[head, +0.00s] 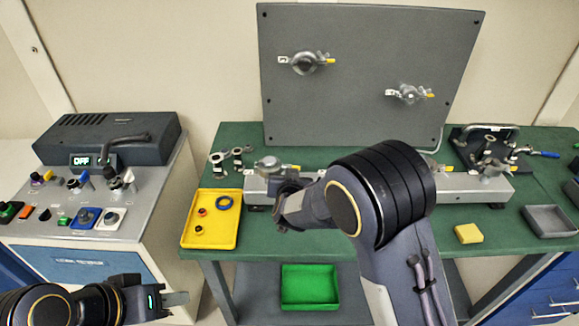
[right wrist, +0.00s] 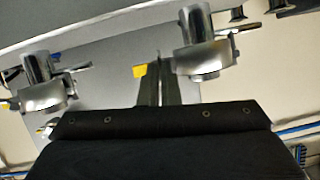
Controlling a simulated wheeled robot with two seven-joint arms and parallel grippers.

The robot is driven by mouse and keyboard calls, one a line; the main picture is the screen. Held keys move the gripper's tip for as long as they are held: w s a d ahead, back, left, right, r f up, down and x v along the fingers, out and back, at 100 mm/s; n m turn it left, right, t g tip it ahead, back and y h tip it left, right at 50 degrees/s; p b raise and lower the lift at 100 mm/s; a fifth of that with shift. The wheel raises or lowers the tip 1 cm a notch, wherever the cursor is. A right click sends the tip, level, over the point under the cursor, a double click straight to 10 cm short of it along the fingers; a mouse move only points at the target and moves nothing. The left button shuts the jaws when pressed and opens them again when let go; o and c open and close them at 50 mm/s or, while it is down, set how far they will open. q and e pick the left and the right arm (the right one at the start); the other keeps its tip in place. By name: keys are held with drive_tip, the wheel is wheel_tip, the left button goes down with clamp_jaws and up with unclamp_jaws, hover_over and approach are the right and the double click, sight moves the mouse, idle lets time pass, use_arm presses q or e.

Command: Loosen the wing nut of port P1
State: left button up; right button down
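Clamped ports with yellow-tipped wing nuts show in the head view: an upper-left one (head: 305,63) and a right one (head: 408,94) on the upright grey panel, and one on the rail (head: 268,164). No P1 label is readable. My right gripper (head: 285,205) is low at the rail's left end, largely hidden by its own arm. In the right wrist view its fingers (right wrist: 158,80) are close together beside a yellow tip (right wrist: 140,71) and a clamped port (right wrist: 203,55); any grip is unclear. My left gripper (head: 176,298) is at lower left, clear of the ports, seen side-on.
A yellow tray (head: 187,232) with small rings sits at the bench's left. A green bin (head: 310,288) is below. A yellow block (head: 468,234) and grey tray (head: 551,220) are at right. A control cabinet (head: 60,250) stands at left. My right arm crosses the bench's middle.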

drive_tip(key=shift+w+r+p, duration=0.1)
drive_tip(key=shift+r+p, duration=0.1)
drive_tip(key=shift+p, duration=0.1)
idle(0.4)
drive_tip(key=c, duration=1.6)
unclamp_jaws()
drive_tip(key=shift+w+f, duration=0.1)
drive_tip(key=shift+c, duration=0.2)
drive_tip(key=shift+f, duration=0.15)
